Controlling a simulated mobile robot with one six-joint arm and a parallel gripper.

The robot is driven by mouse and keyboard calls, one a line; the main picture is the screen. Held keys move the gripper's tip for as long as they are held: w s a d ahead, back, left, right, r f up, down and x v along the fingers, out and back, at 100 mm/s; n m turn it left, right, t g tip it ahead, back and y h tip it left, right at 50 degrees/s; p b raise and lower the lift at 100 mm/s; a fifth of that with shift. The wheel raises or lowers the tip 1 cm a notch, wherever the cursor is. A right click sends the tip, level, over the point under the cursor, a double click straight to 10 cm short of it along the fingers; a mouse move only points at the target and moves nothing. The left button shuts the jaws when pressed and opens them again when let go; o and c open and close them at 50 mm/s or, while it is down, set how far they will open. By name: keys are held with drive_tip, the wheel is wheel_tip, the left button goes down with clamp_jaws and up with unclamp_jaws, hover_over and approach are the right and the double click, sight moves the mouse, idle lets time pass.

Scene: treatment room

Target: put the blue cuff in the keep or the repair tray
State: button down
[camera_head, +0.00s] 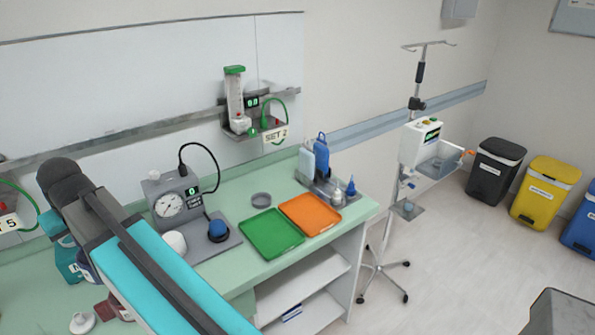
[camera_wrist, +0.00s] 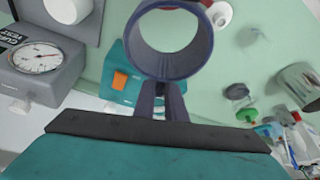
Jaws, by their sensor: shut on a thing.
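A dark blue, ring-shaped cuff (camera_wrist: 136,30) is in the wrist view at top centre. My gripper (camera_wrist: 165,88) is shut on the near side of the cuff, and its round opening faces the camera. In the head view my arm covers the lower left, and I cannot clearly make out the gripper or cuff there. A green tray (camera_head: 270,234) and an orange tray (camera_head: 310,214) lie side by side on the counter. Both look empty. No label shows which is for keep and which for repair.
A grey tester with a dial gauge (camera_head: 170,206) stands left of the trays; it also shows in the wrist view (camera_wrist: 40,62). A grey round dish (camera_head: 261,199) and a bottle caddy (camera_head: 322,192) are behind the trays. Small bottles and jars lie right in the wrist view.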

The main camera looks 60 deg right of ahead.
drive_tip(key=s+d+f+m+p, duration=0.1)
drive_tip(key=s+d+m+p, duration=0.15)
drive_tip(key=d, duration=2.85)
drive_tip(key=s+d+f+p, duration=0.1)
drive_tip(key=s+d, duration=0.9)
drive_tip(key=d, duration=0.4)
drive_tip(key=s+d+f+m+h+p, duration=0.1)
drive_tip(key=s+d+p, duration=0.1)
drive_tip(key=s+d, duration=0.8)
drive_tip(key=d, duration=0.5)
drive_tip(key=shift+s, duration=0.35)
drive_tip(key=shift+f, duration=0.15)
drive_tip(key=shift+f+b, duration=2.25)
drive_tip(key=shift+f, duration=1.9)
